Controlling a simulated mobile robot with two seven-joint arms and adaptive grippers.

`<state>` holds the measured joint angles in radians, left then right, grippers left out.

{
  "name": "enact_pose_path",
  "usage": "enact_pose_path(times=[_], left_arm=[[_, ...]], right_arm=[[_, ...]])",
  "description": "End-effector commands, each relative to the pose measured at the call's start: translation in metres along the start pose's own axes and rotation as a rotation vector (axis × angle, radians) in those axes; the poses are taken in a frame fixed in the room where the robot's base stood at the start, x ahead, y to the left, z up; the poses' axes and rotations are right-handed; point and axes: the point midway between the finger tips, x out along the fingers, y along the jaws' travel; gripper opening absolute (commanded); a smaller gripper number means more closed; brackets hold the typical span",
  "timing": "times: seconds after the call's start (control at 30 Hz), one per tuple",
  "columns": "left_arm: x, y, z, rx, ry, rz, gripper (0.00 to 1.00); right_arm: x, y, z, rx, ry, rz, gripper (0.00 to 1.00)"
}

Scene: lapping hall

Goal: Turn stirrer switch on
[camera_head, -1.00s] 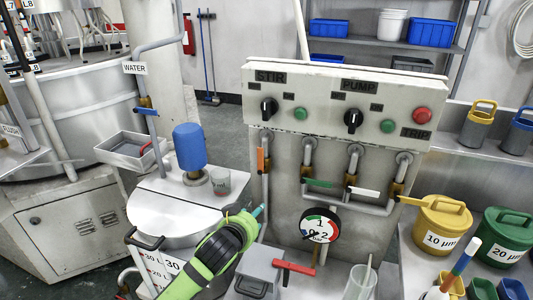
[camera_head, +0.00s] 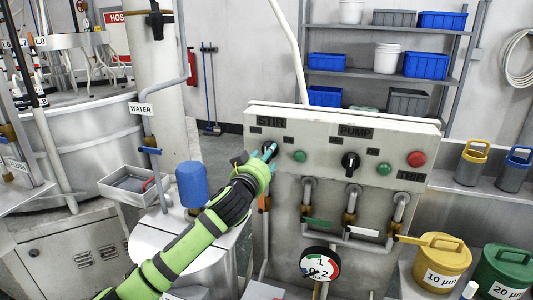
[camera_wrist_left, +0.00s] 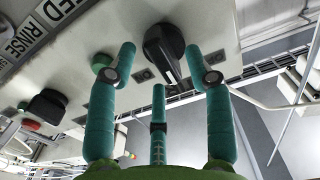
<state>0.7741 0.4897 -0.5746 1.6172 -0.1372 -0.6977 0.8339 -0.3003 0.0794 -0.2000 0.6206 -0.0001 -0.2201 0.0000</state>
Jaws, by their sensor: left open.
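The control panel (camera_head: 330,180) stands upright with a STIR label (camera_head: 271,122) at its top left. My left gripper (camera_head: 268,152) is at the panel's left end, in front of the STIR switch, which it mostly hides in the head view. In the left wrist view the black stirrer switch (camera_wrist_left: 163,48) lies ahead, between and beyond the open fingertips of my left gripper (camera_wrist_left: 160,62). The fingers look apart from the switch; contact cannot be told. My right gripper is not in view.
A green button (camera_head: 300,156) sits right of the STIR switch, then the black PUMP switch (camera_head: 350,162) and a red button (camera_head: 416,158). Pipes with valves and a gauge (camera_head: 319,264) are below. A blue motor-like cylinder (camera_head: 192,184) stands left of my forearm.

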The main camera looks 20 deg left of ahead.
Motion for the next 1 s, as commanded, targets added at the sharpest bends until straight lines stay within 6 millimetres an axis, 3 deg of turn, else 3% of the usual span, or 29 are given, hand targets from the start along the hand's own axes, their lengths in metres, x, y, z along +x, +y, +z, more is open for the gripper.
enact_pose_path(times=[0.4,0.43,0.53,0.57,1.0], left_arm=[[0.0086,0.0002,0.0007,0.002,0.0,0.0,0.52],[0.0086,0.0002,0.0007,0.002,0.0,0.0,0.48],[0.0085,0.0001,0.0008,0.002,-0.001,0.0,0.08],[0.0085,0.0001,0.0008,0.002,-0.001,0.0,0.0],[0.0085,0.0,0.001,0.04,-0.002,0.0,0.0]], right_arm=[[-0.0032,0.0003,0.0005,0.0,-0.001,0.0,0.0],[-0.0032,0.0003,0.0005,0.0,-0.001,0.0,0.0],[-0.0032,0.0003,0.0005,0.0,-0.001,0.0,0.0],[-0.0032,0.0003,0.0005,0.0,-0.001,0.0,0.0],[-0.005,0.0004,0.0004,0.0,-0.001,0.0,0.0]])
